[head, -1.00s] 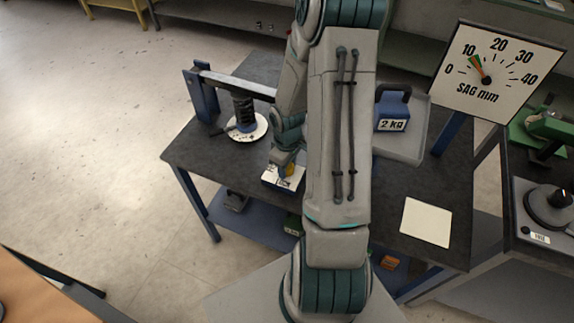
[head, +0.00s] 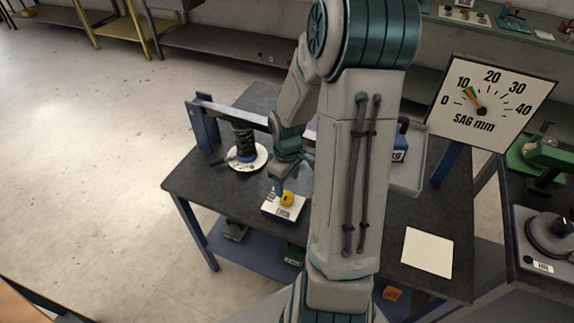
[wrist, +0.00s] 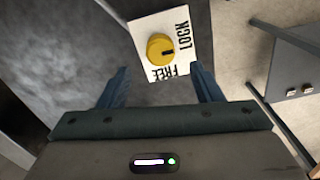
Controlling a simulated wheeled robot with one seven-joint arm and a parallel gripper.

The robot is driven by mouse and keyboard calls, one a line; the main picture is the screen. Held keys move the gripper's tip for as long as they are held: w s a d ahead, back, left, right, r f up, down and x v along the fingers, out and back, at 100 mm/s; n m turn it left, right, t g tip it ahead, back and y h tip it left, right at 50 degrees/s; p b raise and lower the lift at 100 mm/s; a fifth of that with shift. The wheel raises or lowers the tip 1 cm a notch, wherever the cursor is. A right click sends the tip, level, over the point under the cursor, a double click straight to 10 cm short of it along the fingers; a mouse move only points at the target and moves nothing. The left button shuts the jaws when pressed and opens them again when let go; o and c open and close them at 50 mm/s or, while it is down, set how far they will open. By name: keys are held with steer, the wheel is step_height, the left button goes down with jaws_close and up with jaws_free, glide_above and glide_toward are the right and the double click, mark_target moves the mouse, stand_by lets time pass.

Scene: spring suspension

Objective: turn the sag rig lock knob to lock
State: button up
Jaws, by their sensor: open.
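The yellow lock knob (head: 287,199) sits on a white-topped box (head: 272,209) near the table's front edge. In the wrist view the knob (wrist: 160,48) is between the printed words LOCK and FREE on the white plate (wrist: 190,20). Its dark mark points to the right side of the knob, between the two words. My gripper (wrist: 160,82) is open and empty, with the knob beyond its fingertips, apart from them. In the head view my gripper (head: 280,182) is just behind and above the box, partly hidden by my arm.
The spring (head: 244,143) stands on a white disc left of the box, under a beam (head: 232,113). The sag dial (head: 488,105) stands at the right, its needle near 10. A blue 2 kg weight (head: 400,140) is partly behind my arm. A blank card (head: 427,252) lies front right.

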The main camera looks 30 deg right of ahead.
mark_target(287, 195)
step_height(287, 195, up, 6)
stand_by(0.4)
steer(key=shift+r, duration=0.1)
steer(key=s+a+r+m+t, duration=0.3)
steer(key=s+a+r+m, duration=0.2)
steer(key=s+a+r, duration=0.7)
step_height(287, 195, up, 2)
steer(key=shift+s+r+m, duration=0.2)
steer(key=shift+s+m, duration=0.1)
steer(key=shift+s, duration=0.05)
